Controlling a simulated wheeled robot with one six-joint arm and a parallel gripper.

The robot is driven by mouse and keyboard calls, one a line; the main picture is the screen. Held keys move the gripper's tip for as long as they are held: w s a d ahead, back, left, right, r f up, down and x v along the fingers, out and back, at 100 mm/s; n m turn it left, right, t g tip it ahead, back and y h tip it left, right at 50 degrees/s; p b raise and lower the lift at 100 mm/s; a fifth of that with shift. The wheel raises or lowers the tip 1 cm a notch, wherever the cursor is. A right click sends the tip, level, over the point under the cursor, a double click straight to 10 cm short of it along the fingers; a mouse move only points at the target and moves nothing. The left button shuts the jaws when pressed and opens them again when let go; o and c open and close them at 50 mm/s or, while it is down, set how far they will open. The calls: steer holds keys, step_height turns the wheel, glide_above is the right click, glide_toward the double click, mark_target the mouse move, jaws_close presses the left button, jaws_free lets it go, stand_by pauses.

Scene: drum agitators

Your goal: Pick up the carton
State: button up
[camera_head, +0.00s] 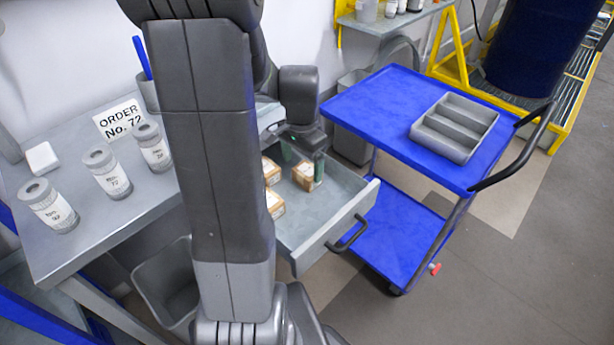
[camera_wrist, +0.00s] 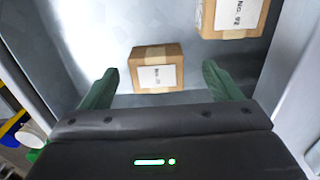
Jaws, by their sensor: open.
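Small brown cartons with white labels lie in the open grey drawer. In the wrist view one carton (camera_wrist: 157,52) is just ahead of and between the green fingertips of my gripper (camera_wrist: 160,76), with a gap on both sides; its label is too small to read surely. A second carton (camera_wrist: 234,14), labelled No. 92, is farther up and to the right, cut by the frame edge. In the head view a carton (camera_head: 303,178) is at my gripper (camera_head: 302,163), and two more cartons, (camera_head: 270,172) and (camera_head: 274,204), are partly hidden behind my arm. My gripper is open and empty.
The drawer (camera_head: 330,221) has raised walls and a dark handle (camera_head: 352,236). A blue trolley (camera_head: 372,98) with a grey divided tray (camera_head: 455,127) stands close on the right. Several labelled jars (camera_head: 108,172) stand on the left table. The drawer's right part is bare.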

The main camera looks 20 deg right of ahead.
mark_target(305, 172)
steer(key=f, duration=0.4)
steer(key=shift+s+d+f, duration=0.1)
steer(key=shift+d+f, duration=0.2)
steer(key=shift+d, duration=0.05)
steer(key=shift+c, duration=0.3)
steer(key=c, duration=1)
steer(key=shift+r, duration=0.1)
